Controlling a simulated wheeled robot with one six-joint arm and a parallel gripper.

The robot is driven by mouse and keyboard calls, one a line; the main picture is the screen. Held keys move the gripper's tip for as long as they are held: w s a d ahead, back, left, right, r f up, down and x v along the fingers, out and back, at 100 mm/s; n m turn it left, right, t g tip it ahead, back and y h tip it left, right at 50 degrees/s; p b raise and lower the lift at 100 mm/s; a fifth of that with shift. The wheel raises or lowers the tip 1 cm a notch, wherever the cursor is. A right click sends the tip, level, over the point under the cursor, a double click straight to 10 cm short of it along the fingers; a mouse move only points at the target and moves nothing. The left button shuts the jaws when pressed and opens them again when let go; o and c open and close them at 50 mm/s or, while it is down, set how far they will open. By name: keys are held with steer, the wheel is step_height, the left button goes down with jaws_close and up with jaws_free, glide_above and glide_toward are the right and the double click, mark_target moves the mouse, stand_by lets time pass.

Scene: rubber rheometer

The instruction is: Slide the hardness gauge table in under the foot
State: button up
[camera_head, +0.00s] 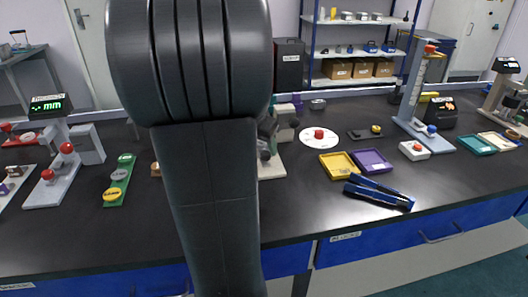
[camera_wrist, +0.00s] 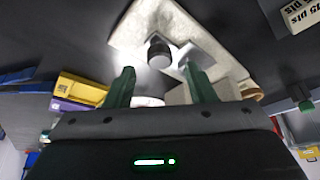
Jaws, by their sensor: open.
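A stand with a cream base (camera_head: 272,170) and a grey-green body is half hidden behind my arm in the head view. It appears to be the hardness gauge. In the wrist view a cream base plate (camera_wrist: 186,28) carries a dark round knob or foot (camera_wrist: 159,53) and a pale block (camera_wrist: 205,54) beside it. I cannot tell for certain which part is the sliding table. My gripper (camera_wrist: 156,70) is open, its two green fingers apart, with the dark knob showing between their tips. Whether they touch anything is unclear. The gripper is hidden in the head view.
Right of the stand are a white disc with a red knob (camera_head: 319,137), a yellow tray (camera_head: 338,165), a purple tray (camera_head: 371,161) and blue-handled tools (camera_head: 379,191). A green strip (camera_head: 120,181) and a gauge with an mm display (camera_head: 47,105) stand left.

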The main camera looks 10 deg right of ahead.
mark_target(266, 153)
steer(key=shift+x, duration=1.5)
steer(key=shift+c, duration=0.2)
jaws_close()
steer(key=shift+w+r, duration=0.1)
steer(key=shift+w, duration=1.75)
steer(key=shift+o, duration=0.2)
jaws_free()
steer(key=shift+w+a, duration=0.1)
steer(key=shift+w, duration=0.05)
